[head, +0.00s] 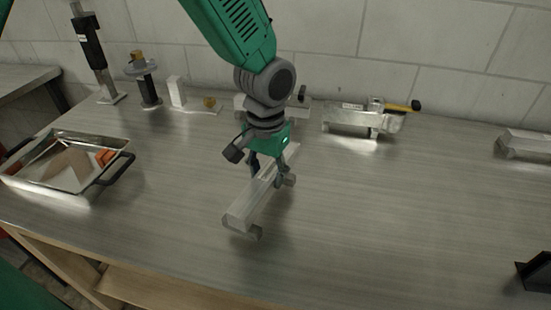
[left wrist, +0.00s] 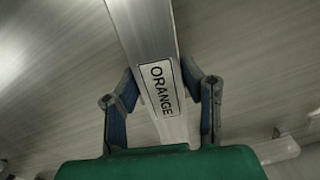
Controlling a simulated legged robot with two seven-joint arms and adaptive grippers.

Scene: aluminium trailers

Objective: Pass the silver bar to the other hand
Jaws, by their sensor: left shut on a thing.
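The silver bar (head: 247,206) is a long metal bar, held at a slant over the middle of the table in the head view. My left gripper (head: 271,178) comes down from above and is shut on it, with one finger on each side. In the left wrist view the bar (left wrist: 145,35) runs between the two fingers (left wrist: 160,97) and carries a label reading "ORANGE". The near end of the bar sticks out toward the front of the table. The gripper hides part of its far end.
A metal tray (head: 112,149) with dark handles and orange pieces inside stands at the left. A silver device with a yellow-and-black handle (head: 362,121) stands at the back. Another metal bar (head: 527,142) lies at the right. A black object (head: 536,272) is at the right edge.

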